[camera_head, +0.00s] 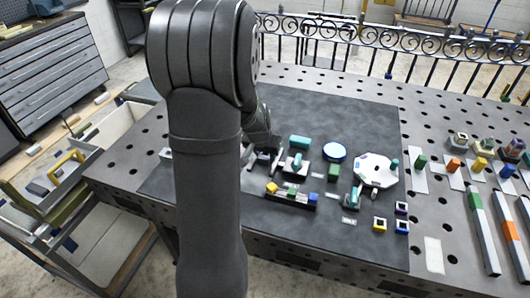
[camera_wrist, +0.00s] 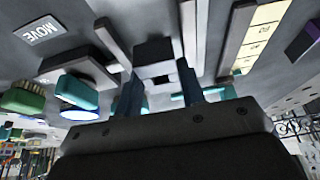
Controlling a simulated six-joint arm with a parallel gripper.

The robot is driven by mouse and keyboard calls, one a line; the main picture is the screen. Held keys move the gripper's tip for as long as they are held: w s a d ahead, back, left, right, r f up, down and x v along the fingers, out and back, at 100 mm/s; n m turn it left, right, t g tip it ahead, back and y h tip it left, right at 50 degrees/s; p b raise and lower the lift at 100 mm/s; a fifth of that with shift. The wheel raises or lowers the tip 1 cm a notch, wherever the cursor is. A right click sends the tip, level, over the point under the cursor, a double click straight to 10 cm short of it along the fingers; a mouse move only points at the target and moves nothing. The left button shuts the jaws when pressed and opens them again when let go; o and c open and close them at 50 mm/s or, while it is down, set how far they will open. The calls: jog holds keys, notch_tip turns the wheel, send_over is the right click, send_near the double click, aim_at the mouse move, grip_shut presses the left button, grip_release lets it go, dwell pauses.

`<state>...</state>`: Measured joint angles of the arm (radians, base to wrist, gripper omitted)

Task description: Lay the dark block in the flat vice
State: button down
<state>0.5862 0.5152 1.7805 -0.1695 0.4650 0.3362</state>
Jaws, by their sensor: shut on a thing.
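A dark block (camera_wrist: 153,50) sits between the fingertips of my gripper (camera_wrist: 160,82) in the wrist view. My gripper is shut on it. In the head view my own arm covers most of the gripper (camera_head: 262,152), which is low over the dark mat, and I cannot make out the block there. Grey parallel bars (camera_wrist: 188,30) stand just beyond the block in the wrist view; I cannot tell whether they are the flat vice. A small pale fixture with a teal part (camera_head: 294,164) is right of the gripper in the head view.
The mat's back right (camera_head: 360,115) is clear.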

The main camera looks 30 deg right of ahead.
jog(key=shift+f, duration=0.45)
jog(key=c, duration=1)
grip_release()
jog(key=shift+s+a+f, duration=0.1)
jog(key=shift+s, duration=0.05)
jog(key=shift+o, duration=0.4)
jog(key=v, duration=1.3)
jog(key=shift+w+d+r, duration=0.25)
jog(key=shift+f, duration=0.1)
jog(key=x, duration=1.1)
jog(key=shift+f, duration=0.1)
jog(key=shift+w+d+f, duration=0.1)
jog(key=shift+w+f, duration=0.05)
jog(key=shift+f, duration=0.5)
